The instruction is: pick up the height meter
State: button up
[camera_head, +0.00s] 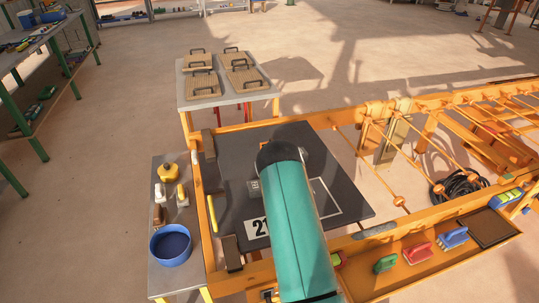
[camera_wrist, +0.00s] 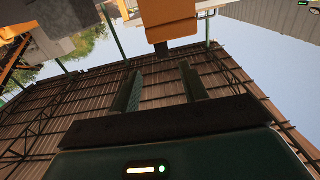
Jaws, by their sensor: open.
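I cannot tell for sure which thing is the height meter. A thin yellow bar (camera_head: 212,215) lies along the left edge of the dark press bed (camera_head: 235,150) in the head view. A small grey piece (camera_head: 254,189) shows on the bed, partly behind my teal arm. My arm covers the middle of the bed and may hide more. In the wrist view my gripper (camera_wrist: 160,78) is open, its two fingers apart with nothing between them. It points away from the bed, toward the shed's wall and roof.
A grey side table (camera_head: 162,225) at left holds a blue bowl (camera_head: 171,246) and several bottles. A table with wooden boards (camera_head: 228,70) stands behind. Coloured brushes (camera_head: 419,252) lie on an orange shelf at front right. Orange frame rails (camera_head: 470,95) run off to the right.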

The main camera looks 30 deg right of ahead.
jog(key=x, duration=0.9)
jog(key=shift+w+a, duration=0.15)
grip_shut()
